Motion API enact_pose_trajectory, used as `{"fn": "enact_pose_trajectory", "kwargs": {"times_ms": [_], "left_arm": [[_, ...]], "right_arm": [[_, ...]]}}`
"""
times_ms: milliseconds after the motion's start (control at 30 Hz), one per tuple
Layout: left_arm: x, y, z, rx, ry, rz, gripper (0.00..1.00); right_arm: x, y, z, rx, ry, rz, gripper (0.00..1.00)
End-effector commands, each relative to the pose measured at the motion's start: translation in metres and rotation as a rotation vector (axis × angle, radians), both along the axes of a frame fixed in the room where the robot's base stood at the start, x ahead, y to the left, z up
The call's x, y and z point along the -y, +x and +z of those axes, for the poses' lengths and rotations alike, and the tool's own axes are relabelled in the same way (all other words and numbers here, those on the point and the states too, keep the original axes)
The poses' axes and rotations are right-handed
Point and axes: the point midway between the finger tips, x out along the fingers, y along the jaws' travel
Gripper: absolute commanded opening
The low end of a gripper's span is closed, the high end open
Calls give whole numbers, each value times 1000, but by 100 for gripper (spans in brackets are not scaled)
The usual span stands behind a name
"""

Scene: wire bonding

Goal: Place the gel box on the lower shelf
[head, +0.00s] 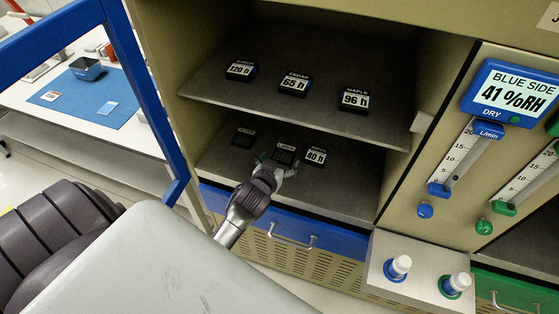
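My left gripper (277,163) reaches into the cabinet over the lower shelf (345,190). Its fingers are spread around a small dark box (285,155) with a small name label. I cannot tell whether the fingers press on it or stand clear, nor whether it rests fully on the shelf. A similar dark box (244,137) sits to its left, and a box labelled 40 h (315,157) sits close on its right. Which one is the gel box cannot be read. My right gripper is not in view.
The upper shelf (215,90) carries boxes marked 120 h (240,70), 65 h (295,82) and 96 h (354,99). A blue-framed open door (150,100) stands at left. A table with a blue mat (125,88) lies beyond. Flow meters (455,160) are at right.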

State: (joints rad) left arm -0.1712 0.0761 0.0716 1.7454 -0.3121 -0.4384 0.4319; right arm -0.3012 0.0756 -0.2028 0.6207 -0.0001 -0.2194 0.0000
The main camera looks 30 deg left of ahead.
Motion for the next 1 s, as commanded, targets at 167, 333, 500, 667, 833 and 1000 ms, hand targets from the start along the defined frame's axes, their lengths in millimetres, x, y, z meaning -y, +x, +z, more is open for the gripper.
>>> {"fn": "enact_pose_trajectory", "kwargs": {"times_ms": [167,333,500,667,833,1000], "left_arm": [[0,0,0,1,0,0,93],[1,-4,6,0,0,0,93],[7,-31,16,-1,-2,1,93],[15,-64,29,-1,-1,0,93],[22,-91,41,-2,-1,0,93],[25,-105,48,0,0,0,93]], "right_arm": [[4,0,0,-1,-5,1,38],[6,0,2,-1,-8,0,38],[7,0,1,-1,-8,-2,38],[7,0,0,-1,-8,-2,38],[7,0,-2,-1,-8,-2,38],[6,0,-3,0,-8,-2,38]]}}
